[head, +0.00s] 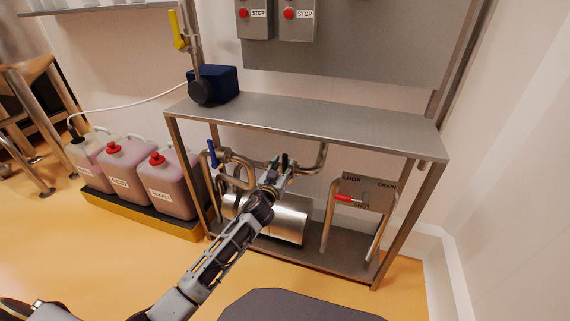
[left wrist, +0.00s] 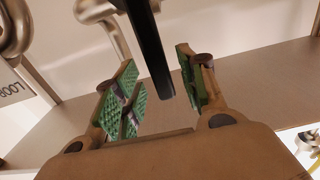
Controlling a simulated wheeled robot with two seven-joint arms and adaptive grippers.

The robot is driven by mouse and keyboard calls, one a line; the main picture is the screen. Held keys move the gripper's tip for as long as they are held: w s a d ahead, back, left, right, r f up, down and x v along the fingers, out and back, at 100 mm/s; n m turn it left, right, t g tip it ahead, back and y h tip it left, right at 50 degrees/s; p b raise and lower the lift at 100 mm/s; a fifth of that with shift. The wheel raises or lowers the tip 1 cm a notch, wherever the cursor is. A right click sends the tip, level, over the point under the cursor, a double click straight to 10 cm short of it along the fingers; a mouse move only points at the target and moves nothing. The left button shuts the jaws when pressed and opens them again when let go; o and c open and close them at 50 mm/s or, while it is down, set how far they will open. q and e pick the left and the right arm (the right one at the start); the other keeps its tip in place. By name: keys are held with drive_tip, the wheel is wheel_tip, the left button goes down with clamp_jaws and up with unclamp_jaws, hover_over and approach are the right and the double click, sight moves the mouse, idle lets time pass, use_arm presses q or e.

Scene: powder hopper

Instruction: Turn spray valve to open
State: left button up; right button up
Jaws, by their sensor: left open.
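My left gripper (head: 277,174) reaches under the steel bench to the pipework, its fingers open. In the left wrist view the gripper (left wrist: 157,75) shows two green-padded fingers apart, with a black lever handle (left wrist: 152,50) passing in the gap between them. The pads do not appear closed on it. In the head view the black handle (head: 284,160) stands upright on the pipe, just by the fingertips. A blue lever (head: 212,154) is on the pipes to the left, and a red lever (head: 347,199) lies horizontal at the LOOP/DRAIN plate. No readable spray label shows. My right gripper is not in view.
The steel bench (head: 300,119) covers the pipes from above. A metal cylinder (head: 290,218) lies on its lower shelf. Several canisters (head: 169,185) stand in a yellow tray at left. A yellow lever (head: 179,43) and two STOP boxes are higher up. Floor in front is open.

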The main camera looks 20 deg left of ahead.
use_arm(q)
drive_tip(key=shift+w, duration=1.25)
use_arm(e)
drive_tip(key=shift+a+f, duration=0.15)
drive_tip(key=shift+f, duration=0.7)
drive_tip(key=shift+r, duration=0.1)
use_arm(q)
drive_tip(key=shift+c, duration=0.6)
clamp_jaws()
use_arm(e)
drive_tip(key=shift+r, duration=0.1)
